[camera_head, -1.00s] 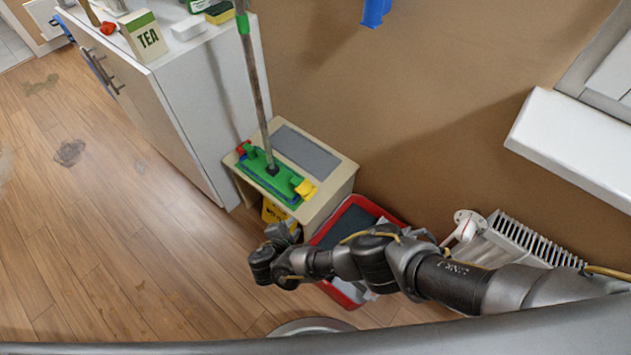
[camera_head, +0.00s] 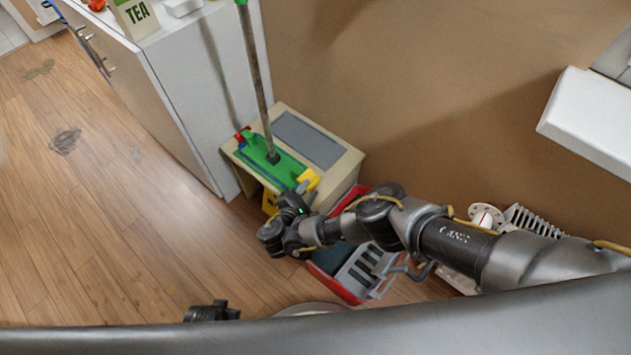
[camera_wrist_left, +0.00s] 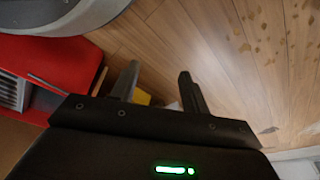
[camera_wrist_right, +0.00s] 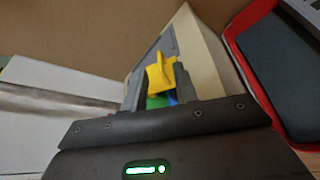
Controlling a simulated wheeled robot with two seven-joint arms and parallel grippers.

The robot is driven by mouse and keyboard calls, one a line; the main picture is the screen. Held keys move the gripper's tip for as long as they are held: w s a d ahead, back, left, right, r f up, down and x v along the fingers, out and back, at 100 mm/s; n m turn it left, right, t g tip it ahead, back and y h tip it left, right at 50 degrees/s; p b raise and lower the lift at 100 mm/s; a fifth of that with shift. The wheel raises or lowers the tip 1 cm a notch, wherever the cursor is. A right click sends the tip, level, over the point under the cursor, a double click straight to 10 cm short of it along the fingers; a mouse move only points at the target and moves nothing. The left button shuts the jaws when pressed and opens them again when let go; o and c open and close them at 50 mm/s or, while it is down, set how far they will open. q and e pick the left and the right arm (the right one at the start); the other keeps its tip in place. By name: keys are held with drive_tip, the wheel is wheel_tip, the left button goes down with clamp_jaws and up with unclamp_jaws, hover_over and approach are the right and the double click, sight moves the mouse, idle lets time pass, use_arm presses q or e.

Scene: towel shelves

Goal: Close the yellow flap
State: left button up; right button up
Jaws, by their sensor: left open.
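The yellow flap (camera_head: 309,179) is at the near right end of a green mop head (camera_head: 268,165), which lies on a small beige table. In the right wrist view the flap (camera_wrist_right: 160,72) stands up at an angle from the green part. My right gripper (camera_head: 298,198) is just beside the flap's near side. Its two fingers are apart, and the flap shows between and just beyond the fingertips; I cannot tell whether they touch it. My left gripper (camera_wrist_left: 157,78) is open and empty above the floor; its arm end (camera_head: 212,311) shows at the bottom of the head view.
The mop's long pole (camera_head: 256,80) rises from the mop head. The beige table (camera_head: 347,172) stands beside a white cabinet (camera_head: 190,95). A red bin (camera_head: 330,281) is under my right arm, with a radiator (camera_head: 535,219) at right.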

sight(315, 181)
drive_tip(key=b+x, duration=0.3)
drive_tip(key=x, duration=0.2)
drive_tip(key=shift+w+f, duration=0.1)
drive_tip(key=shift+w, duration=0.1)
use_arm(q)
wheel_tip(315, 181, up, 8)
drive_tip(key=w, duration=0.2)
drive_tip(key=shift+d+t, duration=0.25)
drive_tip(key=shift+t, duration=0.05)
use_arm(e)
drive_tip(key=shift+w+d, duration=0.2)
use_arm(q)
drive_tip(key=shift+w, duration=0.15)
